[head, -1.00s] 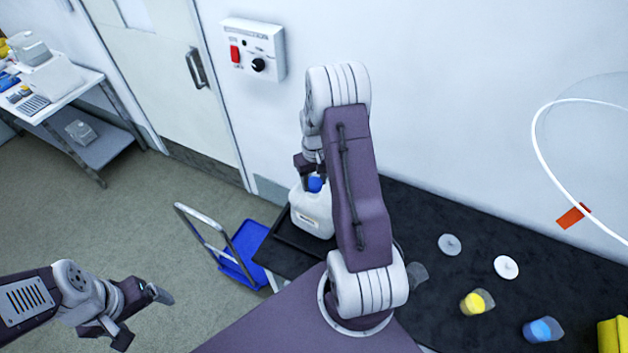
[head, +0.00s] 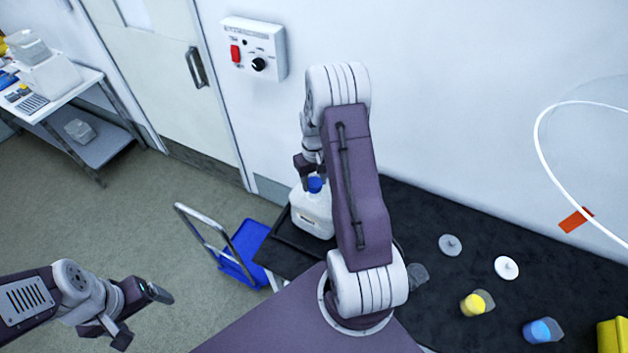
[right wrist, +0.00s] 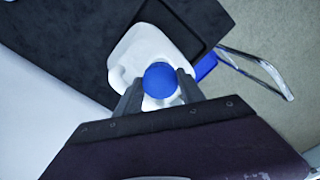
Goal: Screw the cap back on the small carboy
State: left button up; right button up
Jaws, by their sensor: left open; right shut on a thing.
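The small carboy (head: 311,213) is a white jug standing upright in a black tray on the dark bench, partly hidden behind my right arm. Its blue cap (head: 315,185) is at its top. In the right wrist view the cap (right wrist: 160,80) is over the white carboy (right wrist: 138,52), between the two fingers. My right gripper (right wrist: 160,88) is shut on the cap from above. Whether the cap is seated on the neck cannot be told. My left gripper (head: 140,314) is open and empty, over the floor at the lower left, far from the carboy.
A blue cart (head: 242,252) with a metal handle stands on the floor left of the bench. Yellow (head: 473,304) and blue (head: 541,331) containers and white discs lie on the bench at right. A wall box (head: 254,48) hangs above.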

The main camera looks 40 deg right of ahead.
jog(key=shift+f, duration=0.15)
jog(key=shift+f+b, duration=0.8)
jog(key=shift+f, duration=0.15)
jog(key=shift+f, duration=0.25)
jog(key=shift+f+b, duration=0.4)
jog(key=shift+b, duration=0.05)
jog(key=o, duration=1.4)
jog(key=shift+r, duration=0.1)
